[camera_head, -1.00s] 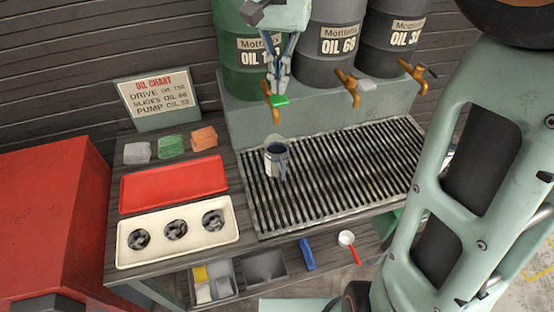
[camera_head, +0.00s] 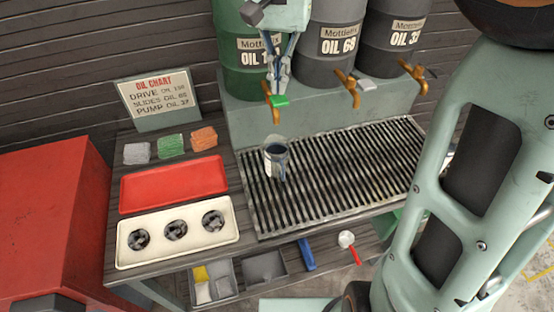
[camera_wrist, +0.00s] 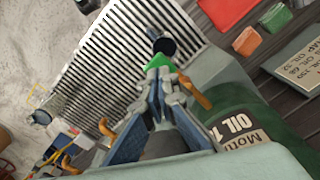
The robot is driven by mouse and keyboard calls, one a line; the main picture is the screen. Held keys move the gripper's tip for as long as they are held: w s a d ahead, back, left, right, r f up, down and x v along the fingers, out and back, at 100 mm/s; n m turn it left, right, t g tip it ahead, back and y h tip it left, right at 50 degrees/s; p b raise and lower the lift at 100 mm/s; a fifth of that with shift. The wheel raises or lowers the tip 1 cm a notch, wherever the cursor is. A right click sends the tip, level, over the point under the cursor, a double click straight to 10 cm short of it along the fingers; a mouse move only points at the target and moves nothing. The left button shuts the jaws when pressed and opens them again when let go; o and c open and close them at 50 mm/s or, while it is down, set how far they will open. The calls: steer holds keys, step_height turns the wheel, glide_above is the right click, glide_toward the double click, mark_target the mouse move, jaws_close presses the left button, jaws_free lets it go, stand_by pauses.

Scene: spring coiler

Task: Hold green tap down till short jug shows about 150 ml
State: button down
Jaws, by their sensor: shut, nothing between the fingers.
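The green tap (camera_head: 279,101) sticks out at the front of the green oil drum (camera_head: 240,62); its green lever also shows in the wrist view (camera_wrist: 159,62). My gripper (camera_head: 279,90) is shut and empty, with its fingertips at the green lever from above; in the wrist view the fingertips (camera_wrist: 160,74) look to be touching it. The short jug (camera_head: 276,158) stands upright on the slatted grate (camera_head: 340,185), below the tap. In the wrist view its dark opening (camera_wrist: 164,46) shows just past the lever. I cannot read the level in the jug.
Two grey drums (camera_head: 329,45) with brass taps (camera_head: 347,88) stand to the right. An oil chart sign (camera_head: 155,98), coloured sponge-like blocks (camera_head: 171,146), a red tray (camera_head: 174,184) and a cream tray (camera_head: 178,232) are on the left. The grate's right part is clear.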

mark_target(279, 99)
steer(key=shift+f, duration=0.25)
steer(key=shift+f+b, duration=0.95)
steer(key=shift+f, duration=0.45)
stand_by(4.8)
step_height(279, 99, up, 7)
steer(key=p, duration=0.6)
steer(key=shift+r+p, duration=0.2)
steer(key=shift+p, duration=0.2)
steer(key=shift+f, duration=0.1)
